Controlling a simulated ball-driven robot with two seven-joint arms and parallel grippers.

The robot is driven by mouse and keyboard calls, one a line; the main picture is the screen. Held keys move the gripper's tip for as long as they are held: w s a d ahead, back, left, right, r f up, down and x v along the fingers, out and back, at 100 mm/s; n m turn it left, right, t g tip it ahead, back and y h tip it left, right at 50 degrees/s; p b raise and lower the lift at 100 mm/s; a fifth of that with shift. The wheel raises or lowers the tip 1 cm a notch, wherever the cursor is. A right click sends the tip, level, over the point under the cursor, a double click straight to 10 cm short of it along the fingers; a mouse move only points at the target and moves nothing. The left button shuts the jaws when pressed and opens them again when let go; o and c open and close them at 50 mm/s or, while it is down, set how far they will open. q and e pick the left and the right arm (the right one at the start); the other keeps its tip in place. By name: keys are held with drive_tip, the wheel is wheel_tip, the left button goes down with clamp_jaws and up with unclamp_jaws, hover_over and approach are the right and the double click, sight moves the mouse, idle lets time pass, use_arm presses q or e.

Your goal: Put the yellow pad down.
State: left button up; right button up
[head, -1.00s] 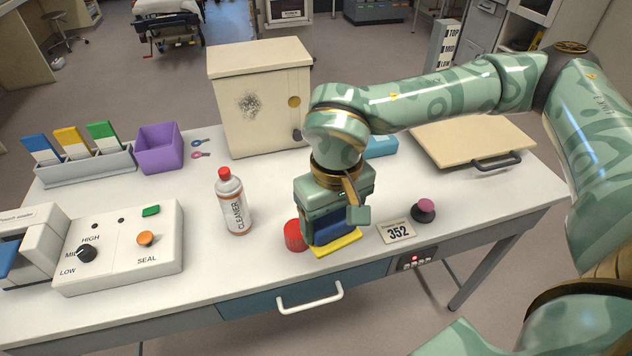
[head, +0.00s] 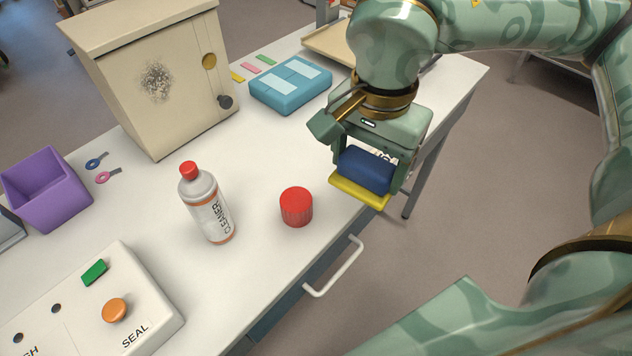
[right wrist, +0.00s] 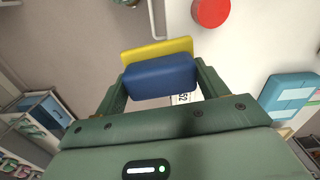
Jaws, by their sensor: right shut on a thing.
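My right gripper (head: 370,172) is shut on a blue block (head: 366,170) that has the yellow pad (head: 362,194) on its underside. The pad is near the table's front edge, right of the red round object. In the right wrist view, the blue block (right wrist: 160,76) sits between the fingers and the yellow pad (right wrist: 157,50) lies beyond it. The pad appears raised off the table; its exact height is hard to tell. My left gripper is not in view.
A red round object (head: 296,207) and a cleaner bottle (head: 208,205) stand left of the pad. A blue case (head: 290,84) lies behind. A number card (right wrist: 184,99) shows partly behind the block in the wrist view. A drawer handle (head: 335,268) sticks out in front.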

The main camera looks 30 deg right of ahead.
drive_tip(key=shift+w+d+f+m+b, duration=0.2)
drive_tip(key=shift+w+f+m+b, duration=0.1)
drive_tip(key=shift+w+f+m, duration=0.35)
drive_tip(key=w+f+b, duration=0.1)
drive_tip(key=w+f, duration=0.1)
drive_tip(key=w, duration=0.1)
drive_tip(key=w+f+b, duration=0.1)
drive_tip(key=w+f, duration=0.2)
drive_tip(key=w, duration=0.1)
drive_tip(key=w+f+b, duration=0.2)
drive_tip(key=w, duration=0.2)
drive_tip(key=shift+w+a+f, duration=0.2)
drive_tip(key=shift+f, duration=0.2)
drive_tip(key=shift+w+f, duration=0.15)
drive_tip(key=f, duration=0.1)
drive_tip(key=f+b, duration=0.1)
drive_tip(key=f, duration=0.2)
drive_tip(key=shift+w, duration=0.35)
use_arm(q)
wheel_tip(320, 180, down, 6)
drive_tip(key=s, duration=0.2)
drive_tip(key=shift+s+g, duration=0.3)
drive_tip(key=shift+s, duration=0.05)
use_arm(e)
drive_tip(key=shift+r, duration=0.15)
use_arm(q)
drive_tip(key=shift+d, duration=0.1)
use_arm(e)
drive_tip(key=shift+s, duration=0.1)
